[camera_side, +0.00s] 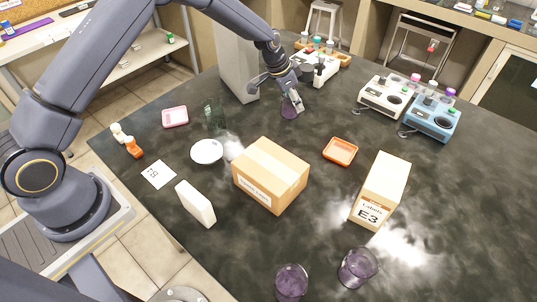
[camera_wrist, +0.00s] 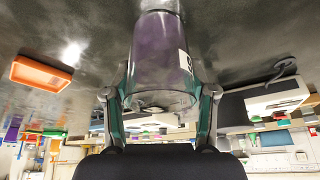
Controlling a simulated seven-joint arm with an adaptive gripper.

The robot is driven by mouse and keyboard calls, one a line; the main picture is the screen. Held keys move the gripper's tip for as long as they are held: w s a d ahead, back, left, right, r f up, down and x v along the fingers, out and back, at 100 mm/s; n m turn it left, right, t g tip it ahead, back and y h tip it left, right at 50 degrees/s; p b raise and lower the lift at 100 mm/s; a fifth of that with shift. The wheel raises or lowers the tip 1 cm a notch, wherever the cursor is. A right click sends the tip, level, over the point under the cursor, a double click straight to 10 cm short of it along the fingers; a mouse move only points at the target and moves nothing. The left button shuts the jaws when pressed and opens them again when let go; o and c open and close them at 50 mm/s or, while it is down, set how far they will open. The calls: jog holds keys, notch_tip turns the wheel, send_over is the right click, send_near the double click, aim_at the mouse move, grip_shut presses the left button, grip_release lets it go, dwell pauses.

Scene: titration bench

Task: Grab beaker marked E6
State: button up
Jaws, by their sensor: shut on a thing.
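My gripper (camera_side: 291,96) is at the back middle of the dark bench in the side view. It is shut on a glass beaker (camera_side: 290,107) with purple contents. In the wrist view the beaker (camera_wrist: 163,55) fills the space between the two fingers of my gripper (camera_wrist: 161,100). A white label patch shows at the beaker's right edge, but its marking cannot be read. I cannot tell if the beaker's base touches the bench. Two other beakers with purple contents, one (camera_side: 291,281) and another (camera_side: 358,267), stand at the front edge in the side view; no marking is readable on them.
An orange tray (camera_side: 340,151), a cardboard box (camera_side: 270,175) and a tall box marked E3 (camera_side: 380,190) stand in front of my gripper. A clear glass vessel (camera_side: 214,114) and a white dish (camera_side: 207,151) are to its left. Instruments (camera_side: 386,96) stand at the right.

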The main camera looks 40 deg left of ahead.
jog(key=shift+c, duration=1.2)
jog(key=shift+r, duration=0.15)
